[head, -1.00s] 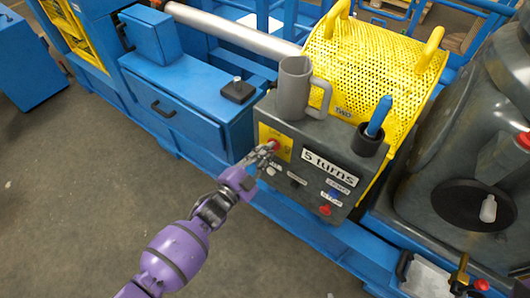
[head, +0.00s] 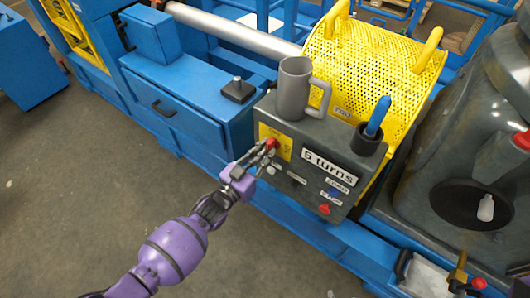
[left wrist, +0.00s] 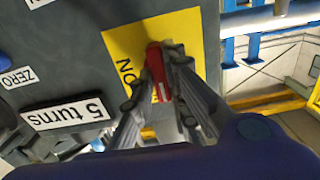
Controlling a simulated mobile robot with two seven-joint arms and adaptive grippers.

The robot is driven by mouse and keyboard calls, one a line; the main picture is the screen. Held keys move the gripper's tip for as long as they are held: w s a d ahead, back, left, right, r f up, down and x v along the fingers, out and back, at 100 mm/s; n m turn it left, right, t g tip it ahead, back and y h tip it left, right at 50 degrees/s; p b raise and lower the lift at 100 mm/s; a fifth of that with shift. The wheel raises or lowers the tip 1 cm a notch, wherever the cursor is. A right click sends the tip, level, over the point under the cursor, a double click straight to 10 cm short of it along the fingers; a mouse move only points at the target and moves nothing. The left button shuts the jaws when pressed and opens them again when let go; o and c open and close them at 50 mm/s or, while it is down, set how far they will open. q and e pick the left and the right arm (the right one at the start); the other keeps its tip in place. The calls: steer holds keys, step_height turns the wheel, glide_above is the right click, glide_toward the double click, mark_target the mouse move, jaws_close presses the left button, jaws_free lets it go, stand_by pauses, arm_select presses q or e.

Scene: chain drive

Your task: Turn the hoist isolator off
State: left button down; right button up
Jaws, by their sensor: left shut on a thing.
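The hoist isolator is a red handle (head: 271,143) on a yellow plate (head: 284,150) at the left of the grey control box's sloped face. My left gripper (head: 265,156) is shut on the handle from the front. In the left wrist view the red handle (left wrist: 156,68) sits between the two fingers, over the yellow plate (left wrist: 125,42). The word ON shows on the plate just left of the handle. The rest of the plate's marking is hidden by the fingers. My right gripper is not in view.
The grey box (head: 310,135) also bears a "5 turns" display (head: 328,168), a blue button and a red button (head: 324,209). A grey mug (head: 293,88) and a dark cup (head: 367,140) with a blue item stand on top. Floor in front is clear.

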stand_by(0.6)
arm_select(q)
steer(key=c, duration=1.7)
jaws_free()
steer(key=v, duration=1.2)
